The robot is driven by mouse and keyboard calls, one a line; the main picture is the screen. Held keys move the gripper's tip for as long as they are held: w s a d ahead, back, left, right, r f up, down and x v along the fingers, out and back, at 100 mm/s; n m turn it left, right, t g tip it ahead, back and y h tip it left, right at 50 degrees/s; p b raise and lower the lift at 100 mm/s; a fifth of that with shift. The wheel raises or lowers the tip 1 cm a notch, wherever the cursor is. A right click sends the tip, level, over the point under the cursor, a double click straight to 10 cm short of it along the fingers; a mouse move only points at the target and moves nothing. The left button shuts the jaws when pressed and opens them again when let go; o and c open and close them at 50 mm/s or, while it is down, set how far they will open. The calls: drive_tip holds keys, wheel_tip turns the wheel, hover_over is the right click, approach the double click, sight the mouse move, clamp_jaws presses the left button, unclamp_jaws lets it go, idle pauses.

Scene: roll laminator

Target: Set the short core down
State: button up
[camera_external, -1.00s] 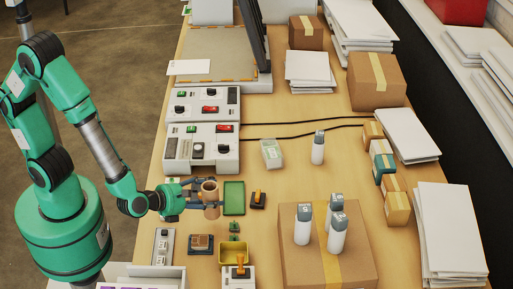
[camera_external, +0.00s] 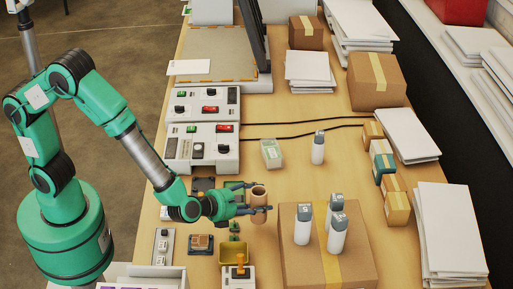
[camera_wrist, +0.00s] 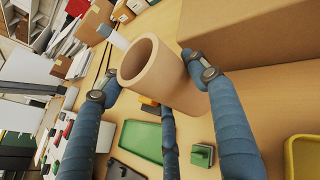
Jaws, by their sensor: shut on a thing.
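The short core, a brown hollow tube (camera_external: 258,194), is upright between the fingers of my gripper (camera_external: 260,202) in the external view. My gripper is shut on it, right of the green tray (camera_external: 233,186), which my arm partly covers. In the wrist view the core (camera_wrist: 185,84) shows its open end toward the camera, with blue fingers of my gripper (camera_wrist: 152,78) on both sides. Whether the core's lower end touches the table cannot be told.
A large cardboard box (camera_external: 305,268) with several white bottles stands close to the right. A yellow bin (camera_external: 235,250) and an orange-handled stamp (camera_external: 240,268) are in front. Control boxes (camera_external: 200,148) stand behind.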

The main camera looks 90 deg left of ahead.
idle(0.3)
drive_tip(key=shift+f+b, duration=0.55)
drive_tip(key=shift+f, duration=1.2)
drive_tip(key=shift+f, duration=0.15)
drive_tip(key=o, duration=1.2)
drive_tip(key=shift+r, duration=0.2)
drive_tip(key=p+v, duration=0.2)
drive_tip(key=v, duration=1)
drive_tip(key=shift+f, duration=0.1)
